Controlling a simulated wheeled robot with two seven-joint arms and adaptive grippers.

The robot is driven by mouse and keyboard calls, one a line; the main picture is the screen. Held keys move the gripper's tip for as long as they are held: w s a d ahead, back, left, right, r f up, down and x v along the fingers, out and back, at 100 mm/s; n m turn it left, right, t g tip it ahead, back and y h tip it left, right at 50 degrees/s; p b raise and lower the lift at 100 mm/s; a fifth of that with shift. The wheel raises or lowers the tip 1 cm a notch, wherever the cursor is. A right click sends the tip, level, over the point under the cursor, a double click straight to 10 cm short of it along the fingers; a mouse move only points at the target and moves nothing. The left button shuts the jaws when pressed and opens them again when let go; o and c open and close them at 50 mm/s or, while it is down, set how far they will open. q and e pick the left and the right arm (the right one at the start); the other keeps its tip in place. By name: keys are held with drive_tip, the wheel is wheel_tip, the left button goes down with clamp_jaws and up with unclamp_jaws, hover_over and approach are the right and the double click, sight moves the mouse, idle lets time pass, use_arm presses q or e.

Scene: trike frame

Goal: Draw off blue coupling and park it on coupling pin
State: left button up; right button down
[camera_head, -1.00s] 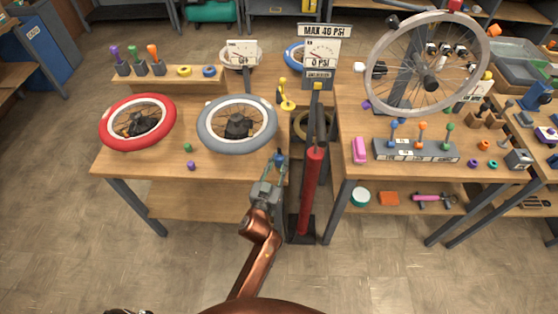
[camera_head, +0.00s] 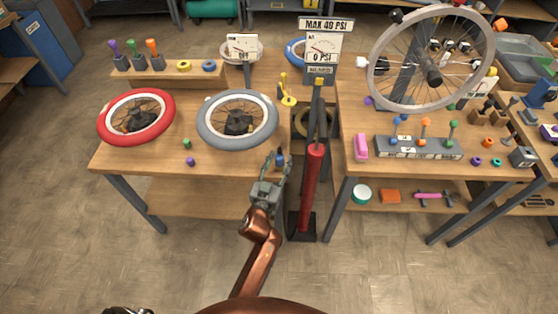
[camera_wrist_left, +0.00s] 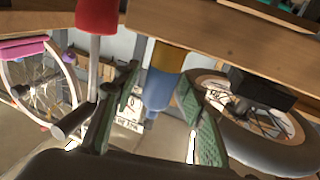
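The blue coupling (camera_head: 280,159) hangs at the front edge of the left table, beside the red pump. In the left wrist view the blue coupling (camera_wrist_left: 157,90) shows below a yellow-brown part, between my fingers with space on both sides. My left gripper (camera_head: 277,167) is open, its green-lined fingers straddling the coupling; it also shows in the left wrist view (camera_wrist_left: 154,118). My right gripper is not in view.
The red pump (camera_head: 312,190) stands just right of my gripper, between two tables. A grey-tyred wheel (camera_head: 212,125) and a red-tyred wheel (camera_head: 112,130) lie on the left table. A small purple piece (camera_head: 191,161) lies near its edge. The floor in front is clear.

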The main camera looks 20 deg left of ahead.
use_arm(q)
wheel_tip(320, 180, up, 10)
idle(0.7)
idle(0.4)
